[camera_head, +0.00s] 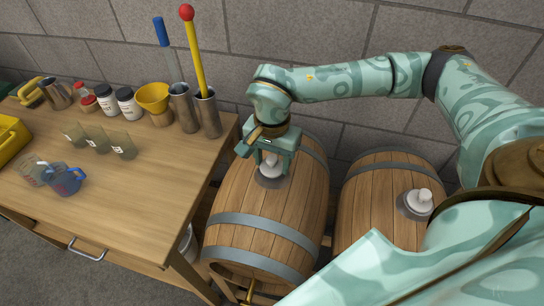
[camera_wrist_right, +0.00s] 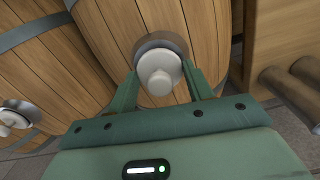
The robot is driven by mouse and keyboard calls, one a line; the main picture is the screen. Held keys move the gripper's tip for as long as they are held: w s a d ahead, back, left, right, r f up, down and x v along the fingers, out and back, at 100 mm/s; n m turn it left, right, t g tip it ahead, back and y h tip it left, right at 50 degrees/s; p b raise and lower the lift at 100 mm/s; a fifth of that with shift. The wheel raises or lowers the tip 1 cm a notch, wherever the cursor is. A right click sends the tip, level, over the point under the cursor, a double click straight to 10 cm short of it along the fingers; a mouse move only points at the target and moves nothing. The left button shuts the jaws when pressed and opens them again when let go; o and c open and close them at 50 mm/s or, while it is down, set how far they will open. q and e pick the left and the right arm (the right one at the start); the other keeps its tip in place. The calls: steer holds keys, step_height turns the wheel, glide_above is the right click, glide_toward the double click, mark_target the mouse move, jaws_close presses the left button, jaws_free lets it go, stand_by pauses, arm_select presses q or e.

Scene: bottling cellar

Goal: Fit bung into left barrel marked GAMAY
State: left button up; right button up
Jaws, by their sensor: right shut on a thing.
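The left barrel (camera_head: 262,215) lies on its side, with a dark metal ring (camera_head: 270,182) around the hole on top. No GAMAY lettering is readable on it. My right gripper (camera_head: 271,158) is over this ring, shut on a white bung (camera_head: 271,165). In the right wrist view the bung (camera_wrist_right: 158,72) is between the two green fingers (camera_wrist_right: 165,85), right at the ring (camera_wrist_right: 160,43). How deep it sits in the hole I cannot tell. My left gripper is not in view.
The right barrel (camera_head: 365,205) has its own white bung (camera_head: 419,199) in its ring. The wooden table (camera_head: 130,190) at left carries cups, jars, a yellow funnel (camera_head: 153,98) and metal cylinders (camera_head: 207,115) with tall rods. A block wall (camera_head: 320,40) stands close behind.

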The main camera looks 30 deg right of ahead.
steer(key=shift+f, duration=0.15)
steer(key=o, duration=1.5)
steer(key=shift+r+p, duration=3.55)
steer(key=shift+r, duration=0.45)
